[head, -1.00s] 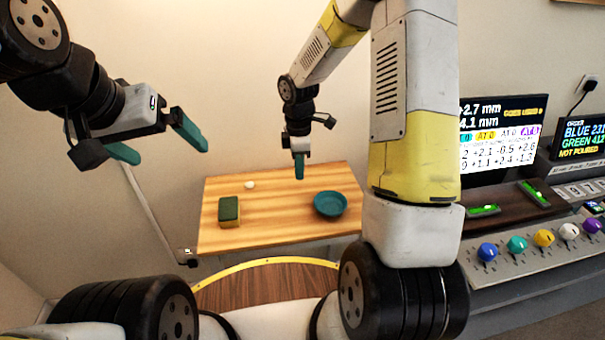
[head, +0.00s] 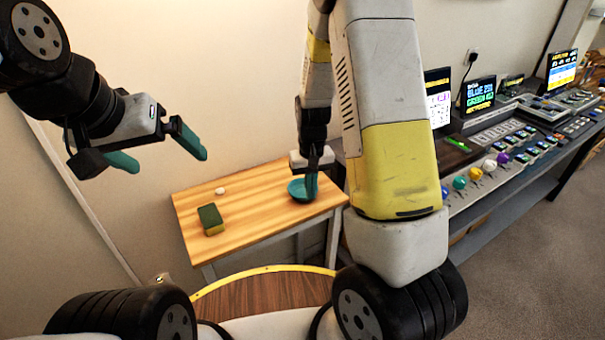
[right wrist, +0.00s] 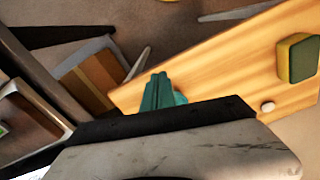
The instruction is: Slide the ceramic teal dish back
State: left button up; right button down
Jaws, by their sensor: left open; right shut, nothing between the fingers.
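The teal dish (head: 296,190) sits on the wooden table (head: 250,215), near its right end. My right gripper (head: 311,187) is shut and empty. Its teal fingers point down at the dish's right side and overlap the rim in the head view; I cannot tell whether they touch it. In the right wrist view the shut fingers (right wrist: 158,92) cover most of the dish, and only a sliver of teal (right wrist: 181,98) shows beside them. My left gripper (head: 170,160) is open and empty, raised in the air left of the table.
A green and yellow sponge (head: 211,219) lies at the table's left, with a small white round thing (head: 220,190) behind it. The middle of the tabletop is clear. A console with coloured knobs (head: 475,173) and screens stands on the right, beyond my right arm.

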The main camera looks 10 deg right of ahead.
aim_at(304, 193)
notch_tip(304, 193, down, 8)
jog(key=shift+s+r, duration=0.1)
jog(key=shift+r, duration=0.1)
jog(key=w, duration=0.3)
jog(key=shift+a+r, duration=0.1)
jog(key=shift+a, duration=0.05)
jog(key=shift+w, duration=0.6)
jog(key=shift+w+a, duration=0.2)
jog(key=shift+w, duration=1.4)
jog(key=shift+s, duration=0.1)
jog(key=shift+s, duration=0.1)
